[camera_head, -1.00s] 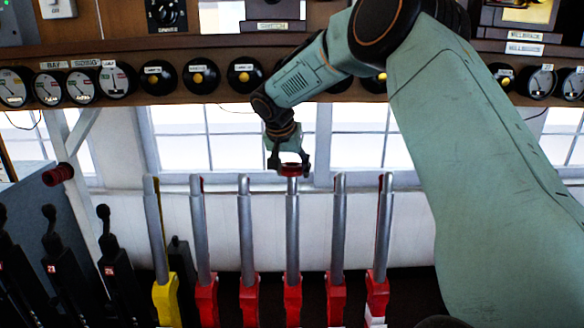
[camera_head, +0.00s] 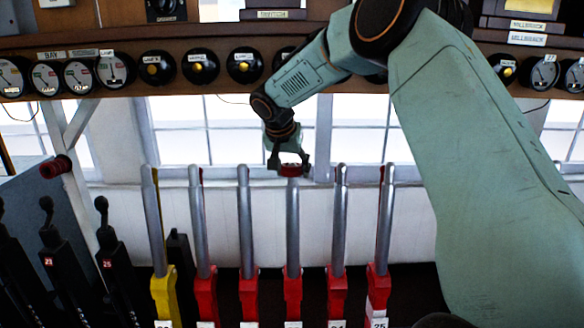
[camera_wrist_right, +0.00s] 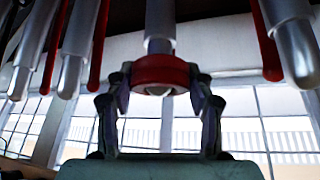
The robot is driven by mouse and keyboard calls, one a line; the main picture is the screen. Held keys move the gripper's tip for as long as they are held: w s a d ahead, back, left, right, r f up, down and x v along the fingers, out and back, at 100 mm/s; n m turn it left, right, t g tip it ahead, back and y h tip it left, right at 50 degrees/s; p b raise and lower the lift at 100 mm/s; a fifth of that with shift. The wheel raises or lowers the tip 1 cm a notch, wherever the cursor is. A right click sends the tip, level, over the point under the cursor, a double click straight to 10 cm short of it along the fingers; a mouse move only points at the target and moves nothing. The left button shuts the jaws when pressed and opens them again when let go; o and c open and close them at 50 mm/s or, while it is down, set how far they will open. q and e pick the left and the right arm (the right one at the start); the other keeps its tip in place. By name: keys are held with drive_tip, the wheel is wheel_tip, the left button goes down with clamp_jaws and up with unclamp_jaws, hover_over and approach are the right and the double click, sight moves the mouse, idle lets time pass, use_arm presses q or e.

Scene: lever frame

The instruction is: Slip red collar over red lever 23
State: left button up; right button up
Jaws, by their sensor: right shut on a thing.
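My right gripper (camera_head: 290,164) is shut on the red collar (camera_head: 291,171), gripping it from two sides. The collar is at the top of the silver-shafted, red-based lever (camera_head: 292,225), just left of the lever marked 24. Its own number is cut off at the bottom edge. In the right wrist view, the red collar (camera_wrist_right: 160,72) sits between the two fingers (camera_wrist_right: 159,95). The silver shaft (camera_wrist_right: 160,20) meets it, and a rounded tip shows through the ring, so the collar appears to be around the lever's top end. My left gripper is not in view.
Similar levers stand close on both sides, including levers 24 (camera_head: 339,220) and 25 (camera_head: 383,225) and a yellow-based lever (camera_head: 155,220). Red rings hang on a peg (camera_head: 56,169) at the left. Black levers (camera_head: 110,255) stand at lower left. A dial shelf (camera_head: 200,80) runs behind.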

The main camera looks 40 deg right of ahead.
drive_tip(key=shift+f, duration=0.3)
drive_tip(key=o, duration=1.3)
drive_tip(key=shift+c, duration=0.2)
drive_tip(key=shift+o, duration=0.7)
drive_tip(key=p+v, duration=0.2)
drive_tip(key=v, duration=0.7)
drive_tip(key=shift+p, duration=0.4)
